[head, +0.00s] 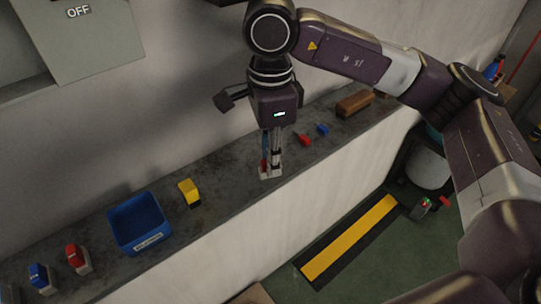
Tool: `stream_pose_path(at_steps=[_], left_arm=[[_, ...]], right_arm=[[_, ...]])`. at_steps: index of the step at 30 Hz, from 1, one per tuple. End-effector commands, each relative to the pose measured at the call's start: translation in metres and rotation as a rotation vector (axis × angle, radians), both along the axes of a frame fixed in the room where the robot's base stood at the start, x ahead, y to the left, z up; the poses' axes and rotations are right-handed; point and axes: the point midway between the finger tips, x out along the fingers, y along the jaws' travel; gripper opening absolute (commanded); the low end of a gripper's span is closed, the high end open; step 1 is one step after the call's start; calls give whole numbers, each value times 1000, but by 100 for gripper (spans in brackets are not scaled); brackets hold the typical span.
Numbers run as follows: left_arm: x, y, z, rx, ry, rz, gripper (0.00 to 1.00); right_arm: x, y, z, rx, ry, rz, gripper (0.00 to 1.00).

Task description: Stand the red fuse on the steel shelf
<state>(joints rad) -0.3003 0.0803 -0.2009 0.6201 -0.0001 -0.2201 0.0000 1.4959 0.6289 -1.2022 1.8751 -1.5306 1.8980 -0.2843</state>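The steel shelf (235,195) is a long dark grey ledge along the wall. My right gripper (270,172) points straight down over its middle, fingertips low at the shelf surface and close together. A small red patch (264,166) shows at the fingertips, with pale grey beside it and a blue strip above; the fingers partly hide it, so I cannot tell whether it is gripped. A red piece with a pale base (77,258) stands at the left end of the shelf. I cannot tell which red piece is the fuse. My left gripper is not in view.
A blue piece (40,278) stands beside the left red one. A blue labelled bin (140,222) and a yellow object (189,192) sit left of my gripper. Right of it are small red (305,139) and blue (322,130) pieces and a brown block (355,103).

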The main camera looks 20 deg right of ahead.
Motion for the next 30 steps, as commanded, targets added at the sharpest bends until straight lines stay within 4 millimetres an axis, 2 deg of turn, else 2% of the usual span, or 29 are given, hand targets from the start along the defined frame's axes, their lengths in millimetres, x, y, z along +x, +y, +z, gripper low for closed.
stream_pose_path(at_steps=[10, 14, 17, 21, 24, 30], left_arm=[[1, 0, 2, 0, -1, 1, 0], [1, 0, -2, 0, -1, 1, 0], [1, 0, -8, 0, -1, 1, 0], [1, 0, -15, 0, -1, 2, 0], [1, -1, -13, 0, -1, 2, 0], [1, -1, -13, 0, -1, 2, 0]], right_arm=[[0, 0, 2, 0, 0, 0, 28], [1, 1, 11, 2, -4, -1, 28], [1, 1, 28, 3, -6, 0, 28], [1, 1, 61, 3, -6, -1, 28], [1, 0, 81, -1, -5, -1, 28], [1, 0, 108, -1, -2, 0, 28]])
